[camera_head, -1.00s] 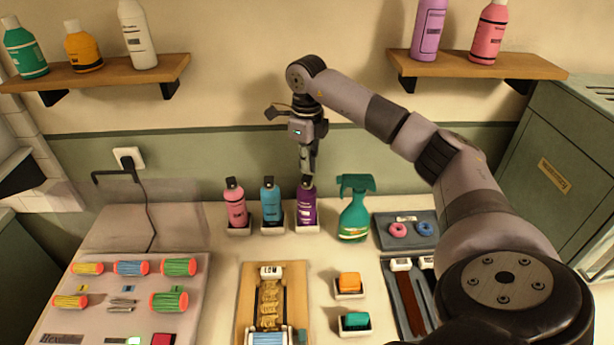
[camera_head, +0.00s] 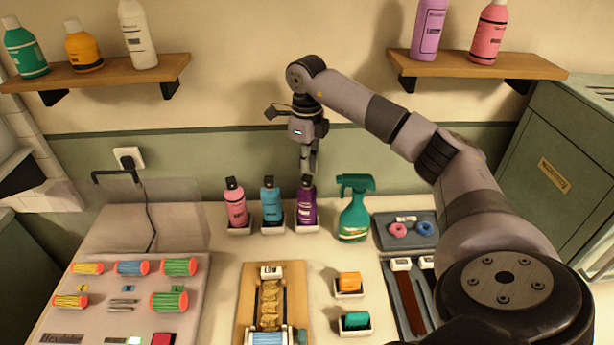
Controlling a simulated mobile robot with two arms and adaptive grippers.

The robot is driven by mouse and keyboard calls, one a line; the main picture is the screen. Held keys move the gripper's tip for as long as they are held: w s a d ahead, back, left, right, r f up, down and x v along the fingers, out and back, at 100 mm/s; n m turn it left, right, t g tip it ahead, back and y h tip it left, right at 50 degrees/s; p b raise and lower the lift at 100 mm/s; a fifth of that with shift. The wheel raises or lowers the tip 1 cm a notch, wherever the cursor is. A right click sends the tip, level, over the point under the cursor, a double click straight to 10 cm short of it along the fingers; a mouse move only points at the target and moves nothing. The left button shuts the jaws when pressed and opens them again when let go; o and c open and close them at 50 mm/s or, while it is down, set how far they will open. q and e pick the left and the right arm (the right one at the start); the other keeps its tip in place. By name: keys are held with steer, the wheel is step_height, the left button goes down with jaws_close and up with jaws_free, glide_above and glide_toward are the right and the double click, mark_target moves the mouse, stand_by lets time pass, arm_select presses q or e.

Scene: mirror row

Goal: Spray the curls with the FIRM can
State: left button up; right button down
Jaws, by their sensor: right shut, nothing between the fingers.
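Three spray cans stand upright in small white holders on the counter: a pink can (camera_head: 236,206), a blue can (camera_head: 271,203) and a purple can (camera_head: 306,207). Their label words are too small for me to read, so I cannot tell which is FIRM. Golden curls (camera_head: 269,304) lie in a row on a wooden board (camera_head: 244,308), with a small label at the board's far end. My right gripper (camera_head: 308,170) points down just above the purple can's black top, shut and empty. I cannot tell whether it touches the top. My left gripper is not in view.
A green trigger bottle (camera_head: 354,210) stands close right of the purple can. A grey tray (camera_head: 402,240) with small rings, and orange (camera_head: 349,283) and teal (camera_head: 355,321) blocks in holders, are on the right. A mat (camera_head: 190,325) with several rollers is on the left.

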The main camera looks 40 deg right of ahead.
mark_target(307, 178)
steer(key=shift+f+b, duration=0.6)
steer(key=shift+f, duration=0.55)
steer(key=shift+r, duration=0.1)
step_height(307, 178, up, 7)
steer(key=p, duration=0.6)
stand_by(0.7)
